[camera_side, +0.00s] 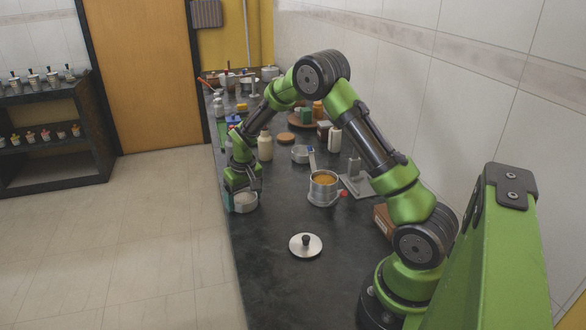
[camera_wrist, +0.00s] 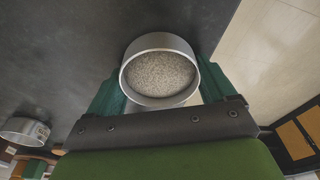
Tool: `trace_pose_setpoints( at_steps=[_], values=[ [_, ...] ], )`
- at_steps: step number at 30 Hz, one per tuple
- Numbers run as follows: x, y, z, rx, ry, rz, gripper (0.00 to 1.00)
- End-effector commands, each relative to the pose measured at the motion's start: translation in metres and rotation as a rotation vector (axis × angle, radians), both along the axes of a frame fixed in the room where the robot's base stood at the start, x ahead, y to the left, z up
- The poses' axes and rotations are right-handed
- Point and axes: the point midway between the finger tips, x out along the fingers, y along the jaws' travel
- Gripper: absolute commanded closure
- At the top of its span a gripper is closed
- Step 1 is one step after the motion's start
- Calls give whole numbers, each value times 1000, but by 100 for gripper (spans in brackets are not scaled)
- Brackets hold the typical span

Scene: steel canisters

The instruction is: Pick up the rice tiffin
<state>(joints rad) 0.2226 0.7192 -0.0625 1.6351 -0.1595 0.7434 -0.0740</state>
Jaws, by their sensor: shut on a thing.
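The rice tiffin is a small round steel canister (camera_wrist: 160,98) filled with pale grains, seen from above in the wrist view. In the side view the rice tiffin (camera_side: 245,204) is at the left edge of the dark counter, partly hidden by my gripper (camera_side: 243,186). In the wrist view my gripper (camera_wrist: 160,80) has one green finger on each side of the tiffin, shut on its wall. The tiffin looks upright. I cannot tell whether its base touches the counter.
A steel canister with yellow-orange contents (camera_side: 323,190) stands right of my gripper. A round steel lid with a black knob (camera_side: 306,246) lies nearer the camera. A cream bottle (camera_side: 265,148) and several containers stand farther back. The counter (camera_side: 265,275) is bare at front left.

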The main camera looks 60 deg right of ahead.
Motion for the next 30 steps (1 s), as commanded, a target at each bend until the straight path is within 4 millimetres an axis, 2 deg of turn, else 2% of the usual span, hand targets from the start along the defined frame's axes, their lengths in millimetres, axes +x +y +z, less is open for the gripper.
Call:
trace_pose_setpoints(
  at_steps=[8,15,20,30],
  values=[
    [1,0,8,0,-3,0,50],
    [-3,1,39,-1,-2,1,50],
    [-37,11,40,0,0,0,50],
    [-118,34,48,0,-2,1,50]
  ],
)
